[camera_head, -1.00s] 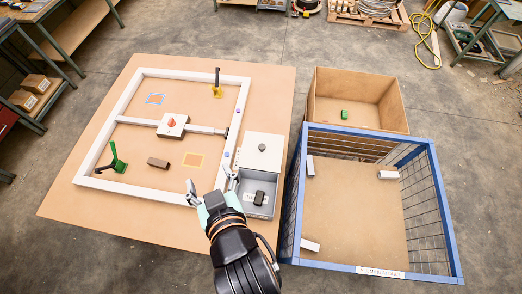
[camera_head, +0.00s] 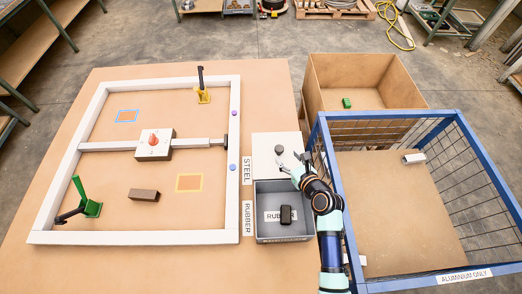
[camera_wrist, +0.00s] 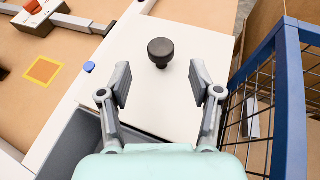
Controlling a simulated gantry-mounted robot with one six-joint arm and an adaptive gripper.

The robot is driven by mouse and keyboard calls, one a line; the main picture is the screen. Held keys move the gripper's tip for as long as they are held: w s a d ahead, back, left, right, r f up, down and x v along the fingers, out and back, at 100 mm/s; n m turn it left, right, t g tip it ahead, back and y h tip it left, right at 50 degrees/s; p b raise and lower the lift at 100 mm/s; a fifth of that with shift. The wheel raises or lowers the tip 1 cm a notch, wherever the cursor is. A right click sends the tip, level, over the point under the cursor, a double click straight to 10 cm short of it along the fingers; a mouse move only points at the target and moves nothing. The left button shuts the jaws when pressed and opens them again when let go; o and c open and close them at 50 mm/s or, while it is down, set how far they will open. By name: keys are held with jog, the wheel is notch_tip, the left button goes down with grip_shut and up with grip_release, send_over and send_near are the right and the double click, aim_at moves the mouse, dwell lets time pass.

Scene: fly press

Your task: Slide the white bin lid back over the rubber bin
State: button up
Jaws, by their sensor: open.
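The white bin lid (camera_head: 267,164) lies flat over the back part of the two-part bin, on the steel side, with a dark round knob (camera_head: 279,150) on it. The grey rubber bin (camera_head: 262,228) in front is uncovered, with a black block (camera_head: 286,214) inside by its label. My gripper (camera_head: 291,161) is above the lid's right side, close to the knob. In the wrist view my gripper (camera_wrist: 162,85) is open, its fingers apart on either side of the knob (camera_wrist: 161,52), which sits slightly beyond the fingertips. The lid (camera_wrist: 150,100) fills the middle there.
The blue wire crate (camera_head: 463,273), labelled aluminium only, stands close at right. A wooden box (camera_head: 365,96) with a green block is behind it. A white frame (camera_head: 232,190) on the board at left holds a sliding bar, a green lever and a brown block (camera_head: 144,195).

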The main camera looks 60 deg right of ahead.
aim_at(280, 148)
jog(key=b+x, duration=0.2)
jog(key=x, duration=0.5)
jog(key=shift+w+d, duration=0.15)
jog(key=shift+d, duration=0.05)
grip_shut()
